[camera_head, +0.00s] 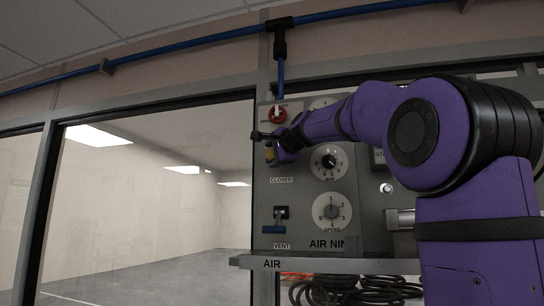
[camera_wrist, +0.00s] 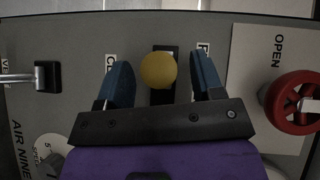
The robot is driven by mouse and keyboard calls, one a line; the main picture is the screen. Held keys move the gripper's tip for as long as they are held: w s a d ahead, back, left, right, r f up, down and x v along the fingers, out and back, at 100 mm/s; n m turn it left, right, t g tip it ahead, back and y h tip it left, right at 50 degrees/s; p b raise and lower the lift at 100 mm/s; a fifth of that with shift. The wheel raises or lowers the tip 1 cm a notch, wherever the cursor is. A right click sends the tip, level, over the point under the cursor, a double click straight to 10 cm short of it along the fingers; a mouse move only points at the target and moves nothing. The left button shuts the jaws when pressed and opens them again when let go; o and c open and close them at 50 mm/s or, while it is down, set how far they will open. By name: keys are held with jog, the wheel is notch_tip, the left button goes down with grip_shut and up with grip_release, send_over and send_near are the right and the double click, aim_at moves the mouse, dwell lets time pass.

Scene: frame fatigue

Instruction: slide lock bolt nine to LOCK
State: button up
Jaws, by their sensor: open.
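My gripper (camera_head: 268,146) is at the upper left of the grey panel, with its jaws open. In the wrist view its two blue fingers (camera_wrist: 160,82) stand on either side of a yellow ball knob (camera_wrist: 158,70), with gaps on both sides. The knob (camera_head: 270,155) sits over a dark mount, beside a partly covered label that starts "CL"; the head view shows a CLOSED label (camera_head: 281,180) below it. A silver bar-shaped fitting (camera_head: 401,219) at the panel's right may be the lock bolt, but my arm partly covers that area. No LOCK label is readable.
A red knob (camera_head: 278,115) is above my gripper, also close at right in the wrist view (camera_wrist: 296,102). A vent lever (camera_head: 281,214) and dials (camera_head: 332,211) are below. A ledge (camera_head: 300,265) juts out, with coiled hoses (camera_head: 350,290) beneath. Windows lie left.

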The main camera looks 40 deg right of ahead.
jog(key=shift+w+f, duration=0.1)
jog(key=shift+w, duration=0.45)
grip_shut()
jog(key=shift+s+d, duration=1.3)
jog(key=shift+s, duration=0.25)
grip_release()
jog(key=shift+s, duration=0.15)
jog(key=s+a+r, duration=0.1)
jog(key=s, duration=0.9)
jog(key=shift+s+a+r, duration=0.2)
jog(key=shift+s, duration=0.05)
